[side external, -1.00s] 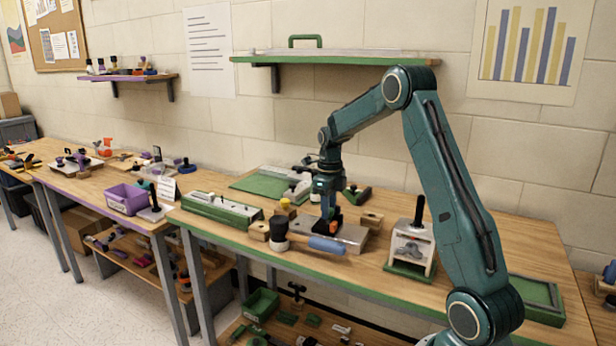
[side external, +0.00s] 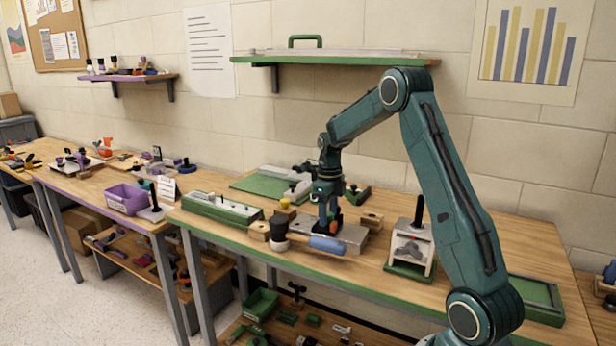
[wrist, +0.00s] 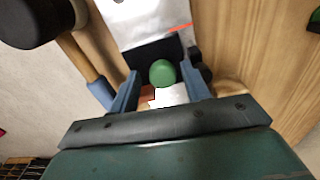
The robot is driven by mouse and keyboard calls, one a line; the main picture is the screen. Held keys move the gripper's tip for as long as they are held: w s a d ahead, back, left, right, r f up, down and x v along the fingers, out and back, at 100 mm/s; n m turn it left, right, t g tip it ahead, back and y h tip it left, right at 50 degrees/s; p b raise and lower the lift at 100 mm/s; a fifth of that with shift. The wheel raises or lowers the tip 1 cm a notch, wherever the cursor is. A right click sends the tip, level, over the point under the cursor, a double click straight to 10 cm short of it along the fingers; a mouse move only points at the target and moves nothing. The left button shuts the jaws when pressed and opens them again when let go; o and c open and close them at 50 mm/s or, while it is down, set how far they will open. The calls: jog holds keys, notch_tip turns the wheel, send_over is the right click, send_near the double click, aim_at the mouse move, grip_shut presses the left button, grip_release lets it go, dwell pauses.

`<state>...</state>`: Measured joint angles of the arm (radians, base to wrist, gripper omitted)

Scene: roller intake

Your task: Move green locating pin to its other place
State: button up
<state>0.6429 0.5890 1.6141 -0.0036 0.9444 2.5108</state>
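The green locating pin (wrist: 162,73) shows its round green head in the wrist view, between the two fingers of my gripper (wrist: 161,82). A gap shows on both sides of the head, so the fingers are open around it. A dark block lies just beyond it; how the pin is seated is hidden. In the side view my gripper (side external: 329,222) points down over the grey metal plate (side external: 352,235), and the pin cannot be made out there. The plate also shows in the wrist view (wrist: 140,22).
A mallet with black head (side external: 278,228) and blue handle (side external: 327,244) lies at the plate's front side, close to my gripper. A white-and-green stand (side external: 410,250) is to the right. A green-and-grey fixture (side external: 222,210) is to the left. Bare table lies front right.

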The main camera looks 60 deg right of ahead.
jog(key=shift+d+r, duration=0.15)
jog(key=shift+d, duration=0.1)
jog(key=shift+r, duration=0.55)
notch_tip(320, 180, up, 12)
jog(key=shift+a+r, duration=0.15)
jog(key=shift+r, duration=0.1)
